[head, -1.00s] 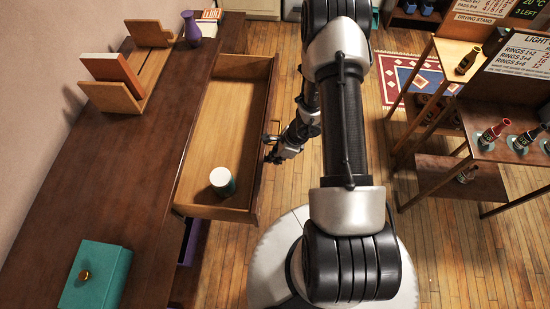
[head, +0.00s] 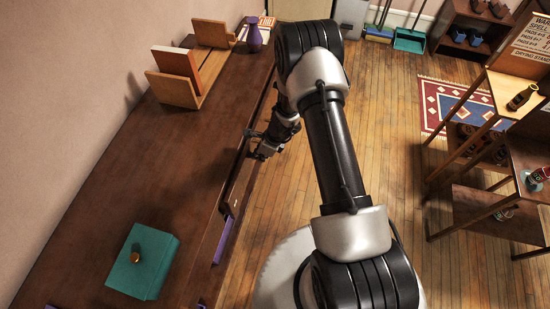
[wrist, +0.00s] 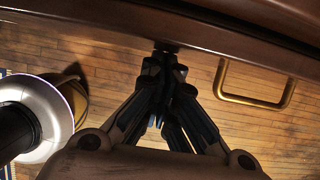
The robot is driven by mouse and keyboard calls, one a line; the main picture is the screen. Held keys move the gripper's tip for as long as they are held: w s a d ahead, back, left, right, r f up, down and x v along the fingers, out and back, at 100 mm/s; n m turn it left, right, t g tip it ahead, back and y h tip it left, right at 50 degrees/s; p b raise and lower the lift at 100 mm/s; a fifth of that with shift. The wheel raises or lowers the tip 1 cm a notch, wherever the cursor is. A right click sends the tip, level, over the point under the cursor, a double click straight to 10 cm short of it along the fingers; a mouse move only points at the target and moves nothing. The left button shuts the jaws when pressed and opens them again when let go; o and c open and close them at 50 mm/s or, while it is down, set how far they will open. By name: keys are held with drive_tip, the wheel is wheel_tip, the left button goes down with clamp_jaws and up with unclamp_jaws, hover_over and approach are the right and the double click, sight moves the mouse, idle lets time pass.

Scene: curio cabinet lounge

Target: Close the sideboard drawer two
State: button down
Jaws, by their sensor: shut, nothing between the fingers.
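The sideboard (head: 75,205) runs along the left wall in the head view. The brown drawer front (head: 239,187) is now close against the sideboard's edge, and the inside of the drawer is out of sight. I cannot tell whether a small gap is left. My gripper (head: 258,153) is at the drawer front, on the floor side. In the wrist view the shut, empty fingertips (wrist: 167,48) are at the dark drawer front (wrist: 110,28) and appear to touch it. The brass handle (wrist: 255,98) is to the right of the fingers, apart from them.
A teal box (head: 142,262), a wooden book stand (head: 178,88) and a purple vase (head: 253,35) stand on the sideboard. A purple strip (head: 222,240) shows below its edge. Shelves with bottles (head: 522,96) stand at the right. The wooden floor (head: 395,150) between is clear.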

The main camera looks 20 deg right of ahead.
sight(251, 154)
drive_tip(key=shift+w+a, duration=0.45)
drive_tip(key=shift+a, duration=0.2)
drive_tip(key=shift+w+a, duration=0.4)
drive_tip(key=shift+a, duration=0.25)
drive_tip(key=shift+r, duration=0.1)
